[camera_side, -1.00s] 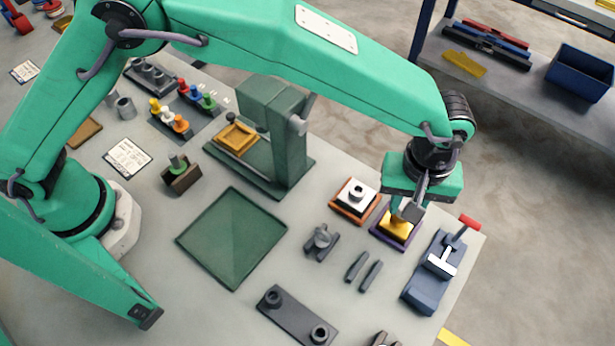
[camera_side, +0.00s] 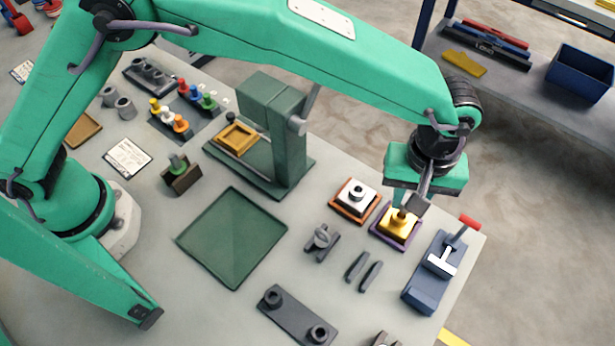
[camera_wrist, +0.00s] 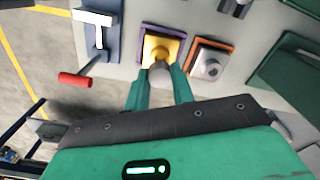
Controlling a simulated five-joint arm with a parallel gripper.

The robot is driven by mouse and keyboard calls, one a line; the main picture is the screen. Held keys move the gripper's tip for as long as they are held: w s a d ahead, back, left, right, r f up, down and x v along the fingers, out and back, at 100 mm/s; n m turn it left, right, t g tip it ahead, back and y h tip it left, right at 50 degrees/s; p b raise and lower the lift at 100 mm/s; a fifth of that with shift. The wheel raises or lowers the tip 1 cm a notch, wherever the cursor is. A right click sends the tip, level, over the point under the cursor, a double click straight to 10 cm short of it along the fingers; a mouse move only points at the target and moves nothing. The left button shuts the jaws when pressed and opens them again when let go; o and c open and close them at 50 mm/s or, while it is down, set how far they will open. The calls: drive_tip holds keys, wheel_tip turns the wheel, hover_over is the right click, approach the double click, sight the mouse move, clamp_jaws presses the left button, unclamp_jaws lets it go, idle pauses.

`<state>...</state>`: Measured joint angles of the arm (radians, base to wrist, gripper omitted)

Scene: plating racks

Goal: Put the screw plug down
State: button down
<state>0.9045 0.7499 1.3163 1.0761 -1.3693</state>
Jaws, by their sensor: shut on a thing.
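My gripper (camera_side: 408,204) hangs over a yellow block (camera_side: 397,225) that sits in a purple-rimmed tray (camera_side: 412,241) near the right edge of the table. In the wrist view, the two green fingers of my gripper (camera_wrist: 160,80) are shut on a grey rounded piece, which I take to be the screw plug (camera_wrist: 160,71). It overlaps the near part of the yellow block (camera_wrist: 162,47) there. The fingers hide much of the plug in the side view. I cannot tell whether its lower end touches the block.
A white block with a dark round centre (camera_side: 356,193) sits in an orange tray left of the yellow one. A blue clamp with a red handle (camera_side: 432,275) stands close on the right. A green mat (camera_side: 232,238) lies clear to the left.

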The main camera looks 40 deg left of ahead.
drive_tip(key=shift+r, duration=0.2)
idle(0.3)
drive_tip(key=shift+s, duration=0.3)
drive_tip(key=s+r+m, duration=0.2)
drive_tip(key=s+m, duration=0.2)
drive_tip(key=s, duration=0.7)
drive_tip(key=shift+w+f, duration=0.15)
drive_tip(key=shift+f, duration=0.8)
drive_tip(key=shift+w+f, duration=0.15)
drive_tip(key=shift+f, duration=0.75)
drive_tip(key=shift+f, duration=0.1)
drive_tip(key=shift+f, duration=1.9)
drive_tip(key=shift+f, duration=0.3)
drive_tip(key=c, duration=1.2)
unclamp_jaws()
